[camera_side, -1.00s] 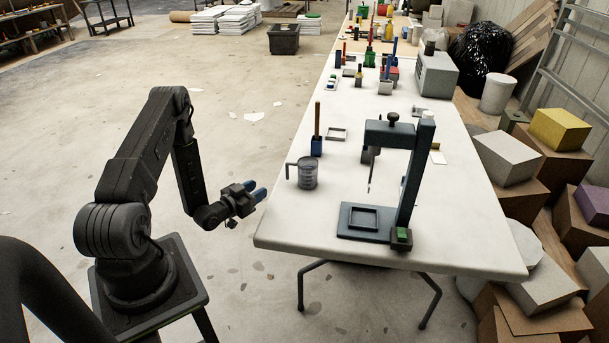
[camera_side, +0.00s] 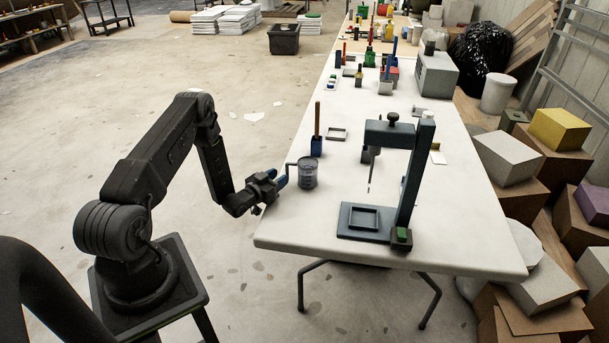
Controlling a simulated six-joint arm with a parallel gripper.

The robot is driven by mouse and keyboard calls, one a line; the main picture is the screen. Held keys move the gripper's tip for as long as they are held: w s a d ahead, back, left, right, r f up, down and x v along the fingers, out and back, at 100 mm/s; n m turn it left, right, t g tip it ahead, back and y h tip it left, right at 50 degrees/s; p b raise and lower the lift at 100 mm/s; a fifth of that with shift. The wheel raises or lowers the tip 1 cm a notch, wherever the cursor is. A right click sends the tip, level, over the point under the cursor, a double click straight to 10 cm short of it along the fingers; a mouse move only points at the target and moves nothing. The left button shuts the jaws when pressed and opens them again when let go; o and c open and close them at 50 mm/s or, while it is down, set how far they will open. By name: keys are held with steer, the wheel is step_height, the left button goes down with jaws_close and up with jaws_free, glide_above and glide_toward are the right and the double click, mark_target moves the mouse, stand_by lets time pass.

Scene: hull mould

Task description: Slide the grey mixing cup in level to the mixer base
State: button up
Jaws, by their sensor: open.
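The grey mixing cup (camera_side: 308,174) stands upright on the white table near its left edge, with its handle to the left. The mixer is a dark blue-grey stand with a thin stirring rod hanging from its head (camera_side: 389,133). Its flat base (camera_side: 350,226) has a raised square frame and lies to the right and front of the cup. My gripper (camera_side: 282,179) is at the table's left edge, its blue fingertips close to the cup's handle. The fingers are open. I cannot tell whether they touch the handle.
A blue holder (camera_side: 316,147) with a wooden-handled tool stands just behind the cup. The white table (camera_side: 470,245) is clear between cup and mixer base. Boxes (camera_side: 520,160) are piled along the right side.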

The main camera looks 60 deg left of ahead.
steer(key=shift+x, duration=1.55)
steer(key=shift+r, duration=0.1)
steer(key=shift+c, duration=0.2)
jaws_close()
